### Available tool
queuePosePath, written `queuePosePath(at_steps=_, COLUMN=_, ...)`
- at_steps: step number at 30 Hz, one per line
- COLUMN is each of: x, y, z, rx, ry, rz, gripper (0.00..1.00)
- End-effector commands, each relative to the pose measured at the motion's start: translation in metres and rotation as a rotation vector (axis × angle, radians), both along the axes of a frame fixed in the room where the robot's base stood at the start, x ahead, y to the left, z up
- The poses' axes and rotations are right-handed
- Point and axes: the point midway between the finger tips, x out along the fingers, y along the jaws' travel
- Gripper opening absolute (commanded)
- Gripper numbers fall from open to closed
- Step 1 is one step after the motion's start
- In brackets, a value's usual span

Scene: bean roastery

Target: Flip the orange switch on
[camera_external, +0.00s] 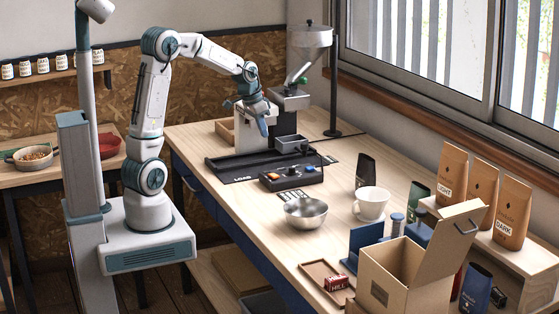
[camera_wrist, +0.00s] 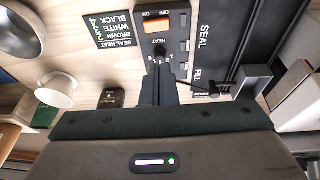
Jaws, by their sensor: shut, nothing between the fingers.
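The orange switch (camera_wrist: 156,26) is a rocker between ON and OFF labels on a dark control box (camera_wrist: 148,75). Its rocker position is too small to tell. In the external view the orange switch (camera_external: 273,176) is on the left of the box (camera_external: 290,185), which lies on the bench. My gripper (camera_external: 264,132) is shut and empty, above and behind the box, apart from the switch. In the wrist view my gripper's closed fingers (camera_wrist: 158,72) point toward the HEAT knob (camera_wrist: 160,54), with the switch beyond it.
A grinder with a hopper (camera_external: 310,37) stands at the back. A metal bowl (camera_external: 305,212), a white cup (camera_external: 371,204) and an open carton (camera_external: 405,275) are in front and to the right. A SEAL HEAT card (camera_wrist: 106,30) lies beside the box.

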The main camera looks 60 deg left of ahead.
Motion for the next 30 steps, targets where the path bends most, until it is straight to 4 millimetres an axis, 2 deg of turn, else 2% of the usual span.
queuePosePath(at_steps=12, x=-0.002, y=0.000, z=0.004, rx=-0.001, ry=0.001, rz=0.000, gripper=0.00)
queuePosePath(at_steps=20, x=-0.005, y=-0.012, z=0.003, rx=0.001, ry=0.000, rz=-0.003, gripper=0.00)
queuePosePath(at_steps=30, x=-0.004, y=-0.012, z=0.003, rx=-0.001, ry=0.002, rz=-0.001, gripper=0.00)
